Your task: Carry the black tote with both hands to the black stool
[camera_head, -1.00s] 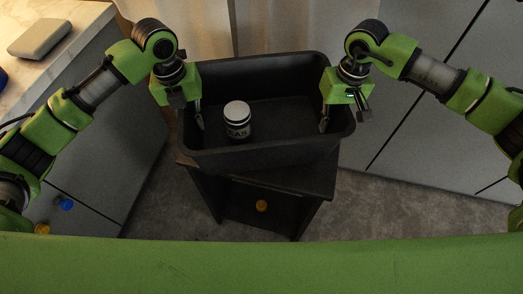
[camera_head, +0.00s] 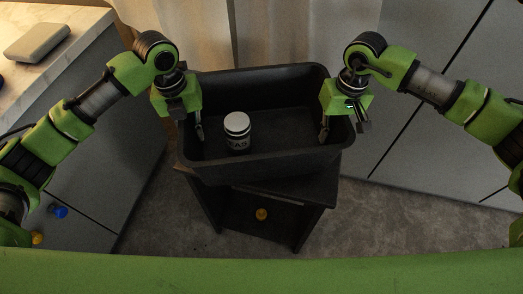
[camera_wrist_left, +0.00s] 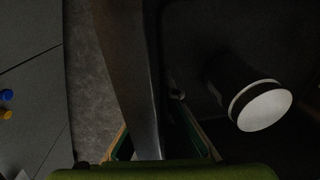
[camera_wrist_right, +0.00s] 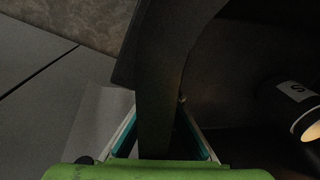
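The black tote (camera_head: 265,163) is upright over the black stool (camera_head: 300,192), turned slightly relative to it. I cannot tell whether its bottom touches the stool top. A dark jar with a white lid (camera_head: 238,134) stands inside, left of the middle. My left gripper (camera_head: 190,128) is at the tote's left wall, and my right gripper (camera_head: 340,126) is at its right wall. In the left wrist view the wall (camera_wrist_left: 136,70) runs between the fingers. The right wrist view shows the same at the other wall (camera_wrist_right: 165,65). Both grippers look shut on the tote; the fingertips are partly hidden.
A counter (camera_head: 80,32) with a grey box (camera_head: 37,42) stands at the left. Grey cabinets (camera_head: 430,130) are at the right, and a curtain (camera_head: 215,35) hangs behind the tote. Yellow and blue knobs are on the left cabinet. Grey floor (camera_head: 150,225) is free around the stool.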

